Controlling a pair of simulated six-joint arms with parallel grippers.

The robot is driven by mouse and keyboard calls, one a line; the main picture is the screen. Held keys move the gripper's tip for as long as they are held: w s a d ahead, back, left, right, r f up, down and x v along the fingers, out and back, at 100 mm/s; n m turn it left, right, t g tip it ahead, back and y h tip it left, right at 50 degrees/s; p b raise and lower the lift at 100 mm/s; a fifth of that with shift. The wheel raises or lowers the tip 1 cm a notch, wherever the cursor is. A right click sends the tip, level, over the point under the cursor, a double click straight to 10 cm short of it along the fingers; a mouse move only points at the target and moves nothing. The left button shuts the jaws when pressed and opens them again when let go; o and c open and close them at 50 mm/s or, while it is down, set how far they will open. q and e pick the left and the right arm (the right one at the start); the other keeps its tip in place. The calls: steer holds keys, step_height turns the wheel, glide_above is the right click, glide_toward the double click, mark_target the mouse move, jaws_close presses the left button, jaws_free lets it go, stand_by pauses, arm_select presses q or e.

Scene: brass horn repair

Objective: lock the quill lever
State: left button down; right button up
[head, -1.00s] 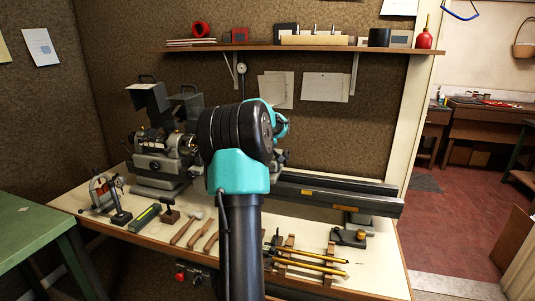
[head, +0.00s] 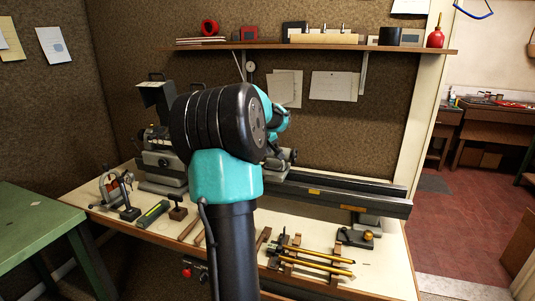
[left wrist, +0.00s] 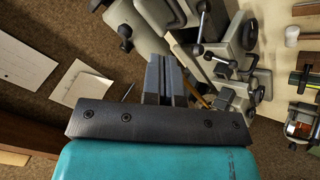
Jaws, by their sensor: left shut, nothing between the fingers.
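The grey lathe tailstock (head: 284,158) stands on the lathe bed, mostly behind my left arm in the head view. In the left wrist view, a grey machine body with several ball-ended levers fills the upper middle and right. One dark lever (left wrist: 124,32) is just beyond and left of the fingertips; another lever with a round knob (left wrist: 198,50) is to their right. I cannot tell which is the quill lever. My left gripper (left wrist: 165,62) is shut and empty, its fingers pointing towards the machine, with no clear contact. My right gripper is out of view.
The lathe bed (head: 345,195) runs right along the bench (head: 165,222). Hand tools and brass-coloured rods (head: 318,262) lie at the front. A shelf (head: 310,47) hangs above. A green table (head: 30,225) stands at left.

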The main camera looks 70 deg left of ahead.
arm_select(q)
steer(key=v, duration=0.4)
steer(key=shift+w+d, duration=0.25)
